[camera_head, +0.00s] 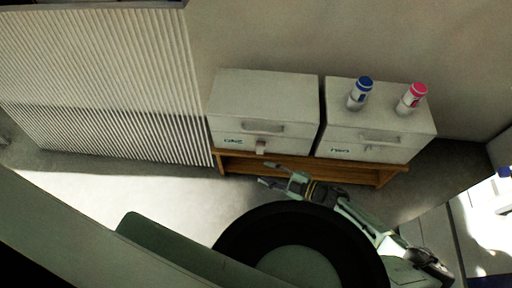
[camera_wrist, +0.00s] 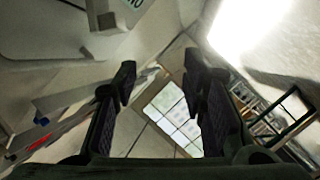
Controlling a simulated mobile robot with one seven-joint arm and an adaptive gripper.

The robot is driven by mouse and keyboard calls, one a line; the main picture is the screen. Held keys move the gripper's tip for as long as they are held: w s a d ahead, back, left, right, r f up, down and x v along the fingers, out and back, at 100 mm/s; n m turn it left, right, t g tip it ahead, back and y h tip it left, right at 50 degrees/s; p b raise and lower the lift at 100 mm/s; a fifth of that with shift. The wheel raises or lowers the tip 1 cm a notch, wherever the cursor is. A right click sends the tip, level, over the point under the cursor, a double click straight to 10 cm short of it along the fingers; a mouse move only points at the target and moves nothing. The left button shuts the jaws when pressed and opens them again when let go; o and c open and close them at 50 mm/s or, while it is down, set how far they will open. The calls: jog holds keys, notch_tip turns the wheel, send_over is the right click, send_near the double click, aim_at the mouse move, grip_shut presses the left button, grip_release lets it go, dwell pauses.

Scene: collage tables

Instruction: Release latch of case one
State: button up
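Case one (camera_head: 262,98) is the left white case on a low wooden bench in the head view, with a dark label and a handle (camera_head: 263,127) on its front. Its small pale latch (camera_head: 261,147) hangs at the lower front edge. My gripper (camera_head: 268,174) is below and in front of the latch, apart from it, its fingers pointing left. In the wrist view my gripper (camera_wrist: 160,78) has its two dark fingers spread with nothing between them. Part of a white case front (camera_wrist: 55,25) with a pale latch-like piece (camera_wrist: 104,14) shows at upper left there.
A second white case (camera_head: 375,115) stands right of case one with a narrow gap between. A blue-capped bottle (camera_head: 358,95) and a pink-capped bottle (camera_head: 411,100) stand on it. The wooden bench (camera_head: 310,164) projects slightly below. A ribbed panel (camera_head: 110,85) is at left.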

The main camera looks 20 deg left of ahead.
aim_at(260, 151)
jog(key=w+d+r+n+g+h, duration=0.1)
jog(key=w+d+r+n, duration=0.25)
jog(key=w, duration=0.35)
jog(key=shift+m, duration=0.35)
jog(key=x, duration=0.3)
jog(key=p+x, duration=0.1)
jog(key=x, duration=0.3)
jog(key=f+p+x, duration=0.1)
jog(key=x, duration=0.2)
jog(key=shift+s+a, duration=0.15)
jog(key=shift+s, duration=0.05)
grip_shut()
